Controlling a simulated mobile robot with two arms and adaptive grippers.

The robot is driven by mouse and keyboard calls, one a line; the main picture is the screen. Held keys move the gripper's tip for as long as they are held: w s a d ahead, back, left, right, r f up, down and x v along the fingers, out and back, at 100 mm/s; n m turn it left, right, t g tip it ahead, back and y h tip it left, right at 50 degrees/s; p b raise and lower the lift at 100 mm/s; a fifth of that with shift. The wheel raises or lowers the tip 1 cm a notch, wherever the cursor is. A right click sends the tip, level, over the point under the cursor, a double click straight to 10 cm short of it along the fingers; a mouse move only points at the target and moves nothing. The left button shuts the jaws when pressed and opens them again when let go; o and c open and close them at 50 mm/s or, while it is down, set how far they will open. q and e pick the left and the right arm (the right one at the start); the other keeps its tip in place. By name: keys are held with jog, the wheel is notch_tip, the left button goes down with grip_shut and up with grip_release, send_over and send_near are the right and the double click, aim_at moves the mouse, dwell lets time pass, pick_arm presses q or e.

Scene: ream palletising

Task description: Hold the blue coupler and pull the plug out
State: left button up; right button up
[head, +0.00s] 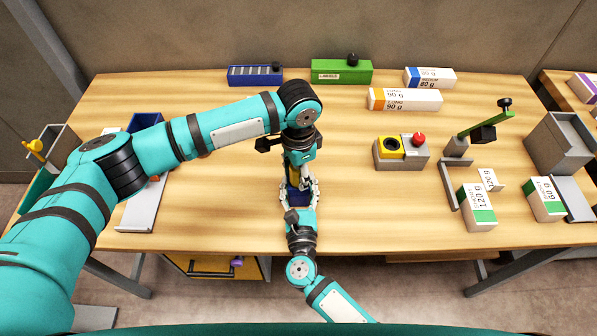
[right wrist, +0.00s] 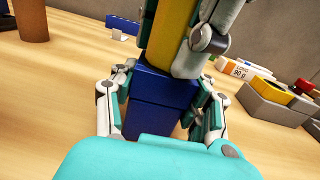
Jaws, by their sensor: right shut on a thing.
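The blue coupler (right wrist: 160,100) stands upright between the fingers of my right gripper (right wrist: 160,112), which is shut on it. In the head view the coupler (head: 296,199) is partly hidden by both grippers, near the table's front middle. The yellow plug (right wrist: 173,38) is upright at the coupler's top; I cannot see whether any gap lies between them. My left gripper (head: 299,182) reaches down from above. In the right wrist view its fingers lie close on both sides of the plug, but contact is not clear.
Behind are a blue box (head: 255,76), a green box (head: 342,72) and labelled reams (head: 404,99). A grey box with a red button (head: 418,139) and a green-armed stand (head: 457,147) are at right. The table (head: 345,215) is clear beside the coupler.

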pick_arm(q)
grip_shut()
jog(key=shift+r, duration=0.15)
jog(key=shift+r, duration=3.15)
jog(key=shift+r, duration=0.15)
jog(key=shift+r, duration=1.4)
